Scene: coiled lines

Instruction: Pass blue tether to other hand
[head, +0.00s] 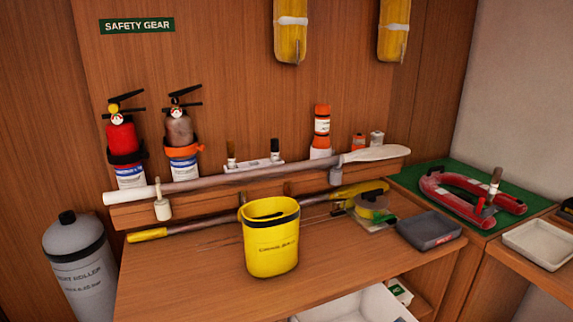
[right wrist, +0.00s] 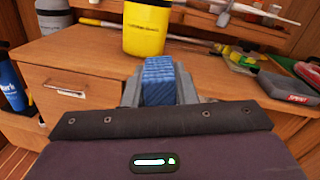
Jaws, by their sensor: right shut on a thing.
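The blue tether (right wrist: 159,80) shows in the right wrist view as a folded, ribbed blue bundle. My right gripper (right wrist: 160,88) is shut on it, with a grey finger on each side of the bundle. It is held in front of the wooden bench, below and in front of the yellow bucket. The rest of the tether is hidden by the gripper body. The head view shows neither the tether nor either gripper. My left gripper is not in any view.
The yellow bucket (head: 271,240) stands on the wooden bench (head: 190,275). A white drawer (head: 355,304) is open below the bench's front. Fire extinguishers (head: 122,150) stand at the back left.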

